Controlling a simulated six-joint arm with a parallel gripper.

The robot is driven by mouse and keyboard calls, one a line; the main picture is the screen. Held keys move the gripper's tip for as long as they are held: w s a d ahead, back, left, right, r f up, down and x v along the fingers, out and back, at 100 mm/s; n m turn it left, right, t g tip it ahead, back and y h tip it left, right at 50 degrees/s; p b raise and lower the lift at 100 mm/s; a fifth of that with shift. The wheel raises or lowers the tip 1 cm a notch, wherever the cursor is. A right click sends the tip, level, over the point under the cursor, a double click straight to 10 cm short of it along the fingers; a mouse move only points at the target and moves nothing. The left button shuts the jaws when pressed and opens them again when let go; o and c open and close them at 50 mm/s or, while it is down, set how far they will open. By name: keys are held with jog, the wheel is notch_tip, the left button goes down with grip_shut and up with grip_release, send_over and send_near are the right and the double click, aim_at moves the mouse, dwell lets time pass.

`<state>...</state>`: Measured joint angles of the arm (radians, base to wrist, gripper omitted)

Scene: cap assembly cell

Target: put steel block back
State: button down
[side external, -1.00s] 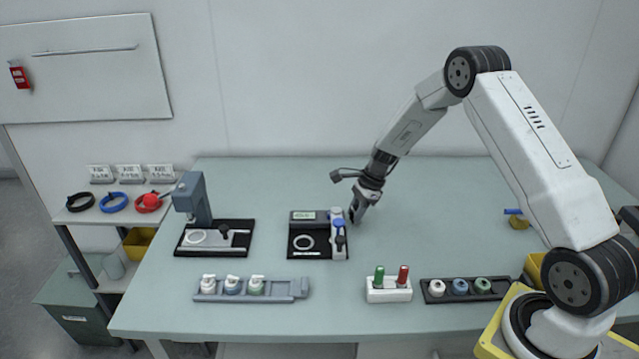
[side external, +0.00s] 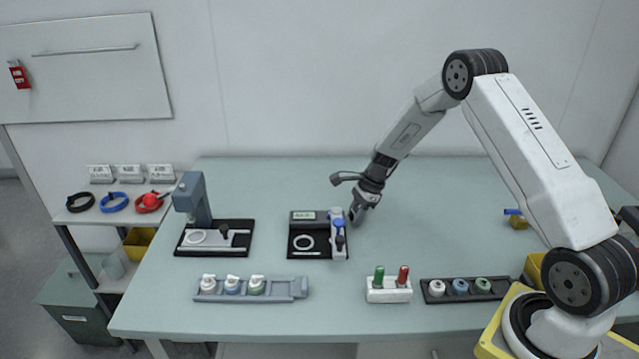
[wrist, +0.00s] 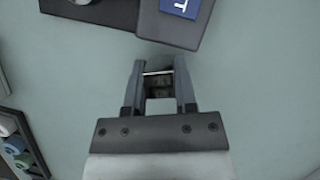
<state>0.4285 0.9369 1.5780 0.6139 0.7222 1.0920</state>
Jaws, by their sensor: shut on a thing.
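My gripper (side external: 356,217) is low over the table, just right of the middle station. It also shows in the wrist view (wrist: 158,76), where its two fingers are closed on a small dark-grey block with a bright edge, which I take to be the steel block (wrist: 160,88). The fingers cover its sides, and in the side view it is too small to make out. Whether it touches the table cannot be told.
The middle station (side external: 304,250) has a white column with a blue lever (side external: 339,223) close left of my gripper. A press (side external: 196,205) stands farther left. A grey cap tray (side external: 206,296), white holder (side external: 388,294) and black tray (side external: 480,297) line the front.

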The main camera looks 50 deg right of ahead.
jog(key=shift+f, duration=0.1)
jog(key=shift+c, duration=1.6)
grip_release()
jog(key=shift+r, duration=3.5)
